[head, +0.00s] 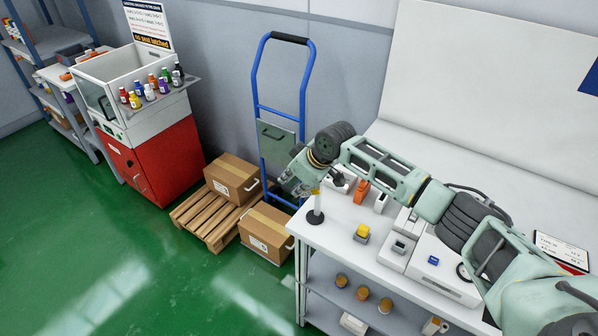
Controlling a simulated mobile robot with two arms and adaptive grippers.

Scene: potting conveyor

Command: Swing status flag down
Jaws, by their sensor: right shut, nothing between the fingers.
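My right arm reaches in from the right over the white workbench (395,232). Its gripper (300,184) is at the bench's left corner, shut and empty. Just below and beside it a thin white post (317,206) stands upright on a round dark base at the bench corner. A small yellow piece shows at the post's top, close to the gripper. This may be the status flag, but the gripper hides part of it and I cannot tell its position or whether they touch. My left gripper is not in view.
On the bench are a yellow-topped button box (362,232), orange and white items, and a grey-white device (442,270). A blue hand truck (257,80), cardboard boxes (232,176) on a pallet (205,222), and a red cabinet (160,158) stand left. The green floor at front left is clear.

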